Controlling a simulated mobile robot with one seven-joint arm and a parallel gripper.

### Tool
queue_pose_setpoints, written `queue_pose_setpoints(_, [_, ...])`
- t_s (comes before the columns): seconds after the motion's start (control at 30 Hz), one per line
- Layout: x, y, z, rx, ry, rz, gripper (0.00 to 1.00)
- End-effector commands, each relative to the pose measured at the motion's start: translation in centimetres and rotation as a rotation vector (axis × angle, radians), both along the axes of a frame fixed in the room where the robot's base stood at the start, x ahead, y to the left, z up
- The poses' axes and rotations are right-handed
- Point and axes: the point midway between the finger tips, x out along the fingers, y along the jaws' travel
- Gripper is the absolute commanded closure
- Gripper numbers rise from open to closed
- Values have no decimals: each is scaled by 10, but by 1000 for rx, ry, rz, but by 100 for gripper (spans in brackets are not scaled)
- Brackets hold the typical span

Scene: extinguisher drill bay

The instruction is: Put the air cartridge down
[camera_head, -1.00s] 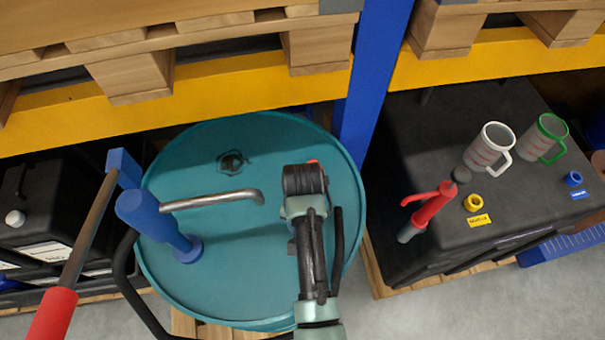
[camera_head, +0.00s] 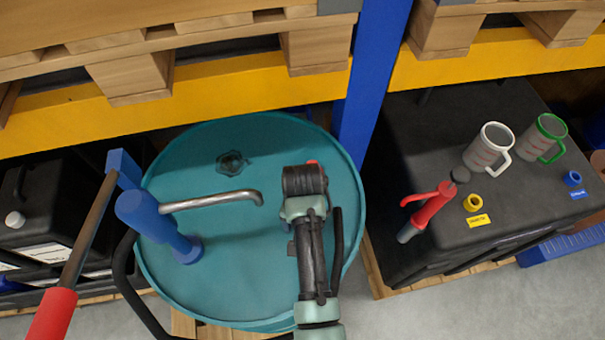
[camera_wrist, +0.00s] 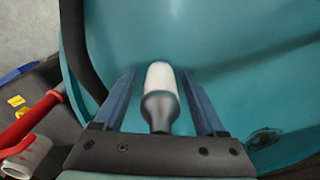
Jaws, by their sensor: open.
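A smooth cylinder, pale at one end and grey with a narrower neck at the other, shows in the wrist view (camera_wrist: 161,93); it looks like the air cartridge. It lies between the two blue-grey fingers of my gripper (camera_wrist: 160,98), with gaps visible on both sides. My gripper is open. Behind them is the teal top of a drum (camera_wrist: 235,60). In the head view my arm reaches over the right part of the drum top (camera_head: 225,270).
A blue hand pump (camera_head: 150,213) with a metal spout (camera_head: 215,200) stands on the drum left of my arm. A blue rack post (camera_head: 372,85) is close behind.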

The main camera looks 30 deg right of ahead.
Motion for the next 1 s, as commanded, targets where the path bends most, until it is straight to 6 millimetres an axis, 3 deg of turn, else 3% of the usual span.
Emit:
queue_pose_setpoints(0.17, [2, 0, 25, -3, -7, 1, 27])
queue_pose_setpoints(0.5, [1, 0, 105, 0, -1, 0, 27])
queue_pose_setpoints(0.7, [1, 0, 116, -1, -1, 0, 27])
queue_pose_setpoints(1.0, [1, 0, 116, -1, -1, 1, 27])
